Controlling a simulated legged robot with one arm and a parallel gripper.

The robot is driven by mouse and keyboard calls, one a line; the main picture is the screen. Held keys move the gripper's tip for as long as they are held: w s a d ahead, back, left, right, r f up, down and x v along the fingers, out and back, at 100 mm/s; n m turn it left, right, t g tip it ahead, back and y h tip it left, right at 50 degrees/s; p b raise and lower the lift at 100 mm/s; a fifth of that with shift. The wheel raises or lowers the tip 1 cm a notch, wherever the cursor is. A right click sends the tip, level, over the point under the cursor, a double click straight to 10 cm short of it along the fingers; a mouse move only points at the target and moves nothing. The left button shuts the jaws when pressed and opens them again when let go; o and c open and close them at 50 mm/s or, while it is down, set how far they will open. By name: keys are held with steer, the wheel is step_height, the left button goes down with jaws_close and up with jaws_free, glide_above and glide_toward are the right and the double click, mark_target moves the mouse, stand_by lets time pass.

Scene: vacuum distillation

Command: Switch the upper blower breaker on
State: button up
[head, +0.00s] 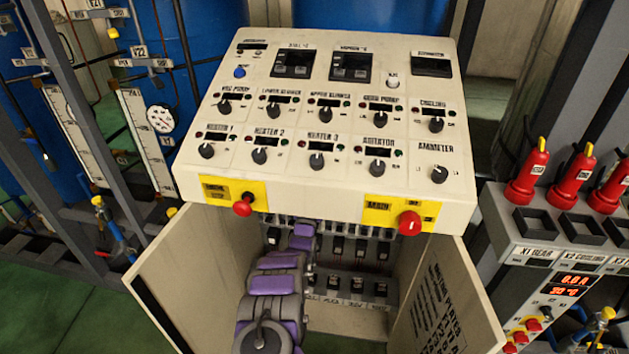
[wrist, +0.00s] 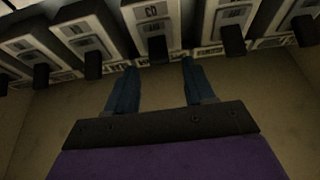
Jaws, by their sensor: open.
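My gripper (wrist: 160,66) is open in the wrist view, its two blue fingers apart and empty. Just beyond the fingertips, roughly centred between them, is a breaker (wrist: 152,20) with a black lever (wrist: 158,48) at its lower end. No contact shows. In the head view my arm reaches into the open cabinet (head: 340,312), and my gripper (head: 303,232) is up at the upper breaker row (head: 338,246), covering part of it. The breaker labels are too small or dark to read, so I cannot tell which is the upper blower breaker.
More breakers stand closely on both sides (wrist: 85,30) in the wrist view. A lower breaker row (head: 357,286) sits below. Cabinet doors stand open left (head: 185,275) and right (head: 440,300). The sloped control panel (head: 320,180) with knobs and red buttons overhangs the opening.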

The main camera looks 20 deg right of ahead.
steer(key=shift+b+x, duration=0.7)
steer(key=shift+x, duration=1.85)
steer(key=shift+c, duration=0.3)
jaws_close()
